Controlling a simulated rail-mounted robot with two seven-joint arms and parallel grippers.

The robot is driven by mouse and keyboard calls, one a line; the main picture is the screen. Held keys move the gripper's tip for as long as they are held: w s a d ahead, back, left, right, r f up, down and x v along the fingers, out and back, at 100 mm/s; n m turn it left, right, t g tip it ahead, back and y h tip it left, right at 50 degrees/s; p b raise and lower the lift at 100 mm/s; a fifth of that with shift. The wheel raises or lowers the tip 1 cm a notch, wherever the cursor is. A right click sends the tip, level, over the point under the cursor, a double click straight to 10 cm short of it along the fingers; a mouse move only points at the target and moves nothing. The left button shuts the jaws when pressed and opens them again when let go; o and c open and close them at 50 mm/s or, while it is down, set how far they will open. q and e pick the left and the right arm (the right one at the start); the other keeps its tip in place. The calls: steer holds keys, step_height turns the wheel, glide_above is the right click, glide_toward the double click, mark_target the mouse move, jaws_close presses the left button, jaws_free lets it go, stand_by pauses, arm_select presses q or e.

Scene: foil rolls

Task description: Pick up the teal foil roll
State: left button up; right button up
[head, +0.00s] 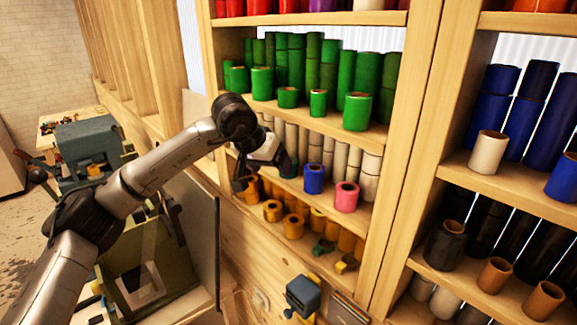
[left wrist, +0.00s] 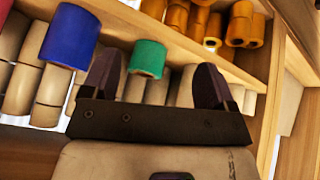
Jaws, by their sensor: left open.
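The teal foil roll (left wrist: 147,58) stands on the shelf in the left wrist view, showing in the gap between my fingers. In the head view the teal roll (head: 289,167) is partly hidden by my left gripper (head: 264,172), close to the blue roll. My left gripper (left wrist: 155,80) is open, one finger to each side of the teal roll in the picture. I cannot tell whether the fingers reach around it or stop short. My right gripper is in neither view.
A blue roll (head: 314,179) and a pink roll (head: 346,196) stand to the right on the same shelf. Cream rolls (head: 371,165) line the back. Green rolls (head: 357,111) fill the shelf above, orange rolls (head: 293,226) the one below. A wooden upright (head: 412,150) bounds the bay.

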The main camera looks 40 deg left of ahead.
arm_select(q)
steer(key=w, duration=0.2)
steer(key=w+p, duration=0.1)
steer(key=w, duration=0.2)
steer(key=shift+d+r, duration=0.1)
steer(key=shift+d, duration=0.1)
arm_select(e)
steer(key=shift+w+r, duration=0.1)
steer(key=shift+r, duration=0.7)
arm_select(q)
steer(key=shift+w+f+p, duration=0.2)
steer(key=shift+w+p, duration=0.05)
steer(key=shift+p, duration=0.15)
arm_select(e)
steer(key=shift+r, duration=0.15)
arm_select(q)
steer(key=shift+w+f, duration=0.15)
steer(key=shift+f, duration=0.3)
steer(key=shift+c, duration=0.3)
steer(key=c, duration=1)
steer(key=shift+r, duration=0.1)
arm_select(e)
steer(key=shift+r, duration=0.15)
